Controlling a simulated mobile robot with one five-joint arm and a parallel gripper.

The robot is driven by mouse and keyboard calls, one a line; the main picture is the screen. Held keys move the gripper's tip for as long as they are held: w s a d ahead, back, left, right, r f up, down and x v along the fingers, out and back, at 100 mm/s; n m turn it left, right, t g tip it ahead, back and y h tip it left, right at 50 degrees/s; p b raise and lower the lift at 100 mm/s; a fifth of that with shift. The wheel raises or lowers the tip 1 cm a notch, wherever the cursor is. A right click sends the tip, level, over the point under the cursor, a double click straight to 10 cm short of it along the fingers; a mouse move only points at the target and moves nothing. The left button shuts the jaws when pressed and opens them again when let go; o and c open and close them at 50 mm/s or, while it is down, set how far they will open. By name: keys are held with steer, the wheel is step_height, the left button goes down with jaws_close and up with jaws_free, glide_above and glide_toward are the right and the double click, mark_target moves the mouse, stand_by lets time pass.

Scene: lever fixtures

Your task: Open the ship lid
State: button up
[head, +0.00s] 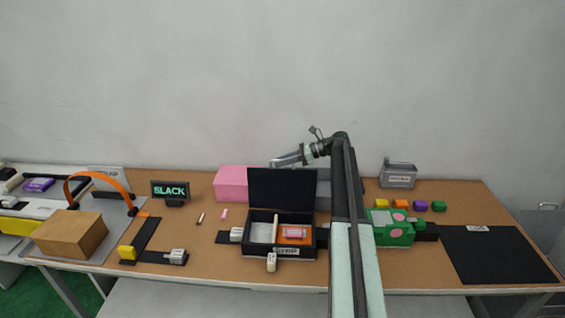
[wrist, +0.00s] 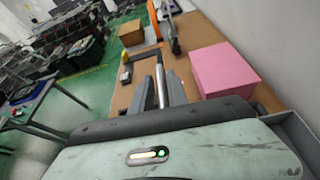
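A black box (head: 255,251) stands at the middle of the table in the head view. Its black lid (head: 283,187) stands upright at the back, and the compartments show from the front. My gripper (head: 274,162) is above the lid's top edge, pointing left; touching or apart cannot be told. In the wrist view my gripper (wrist: 162,82) shows two grey fingers spread apart, with a pale narrow strip between them that I cannot identify.
A pink box (head: 230,184) stands behind and left of the black box; it also shows in the wrist view (wrist: 222,70). A SLACK sign (head: 170,191), a brown box (head: 70,234) and an orange arch lie left. A green fixture (head: 392,230) and black mat (head: 487,254) lie right.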

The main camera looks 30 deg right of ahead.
steer(key=shift+d+r, duration=0.1)
steer(key=shift+s+d+r, duration=0.15)
steer(key=shift+d, duration=0.15)
steer(key=p+v, duration=0.2)
steer(key=v, duration=0.4)
steer(key=shift+p, duration=0.4)
steer(key=shift+s+d+r, duration=0.1)
steer(key=shift+s+d, duration=0.15)
steer(key=shift+d, duration=0.15)
